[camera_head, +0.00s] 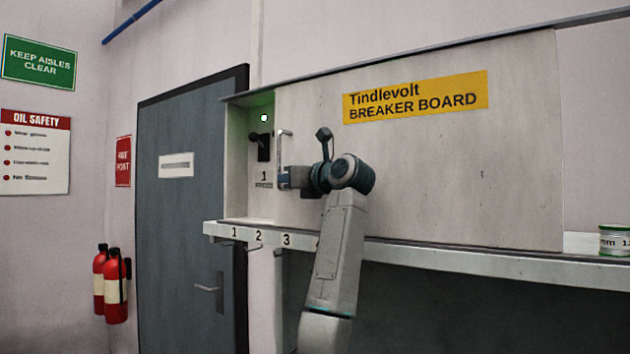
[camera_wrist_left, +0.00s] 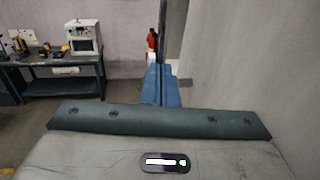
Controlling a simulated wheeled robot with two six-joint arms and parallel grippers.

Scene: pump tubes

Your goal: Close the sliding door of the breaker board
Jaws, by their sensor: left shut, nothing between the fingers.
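A narrow opening (camera_head: 262,185) is left uncovered at the left end, showing a black switch (camera_head: 263,147) marked 1 and a green light. A pale upright handle (camera_head: 281,146) stands near the door's left edge. My left gripper (camera_head: 284,179) is at the handle's lower part; I cannot tell whether it touches. Its blue fingers (camera_wrist_left: 160,85) are together and empty in the left wrist view. My right gripper is out of view.
A numbered ledge (camera_head: 400,254) with hooks runs below the door. A can (camera_head: 614,240) stands at its right end. A grey door (camera_head: 190,210) and red extinguishers (camera_head: 115,290) are on the left. The wrist view shows a workbench (camera_wrist_left: 60,60).

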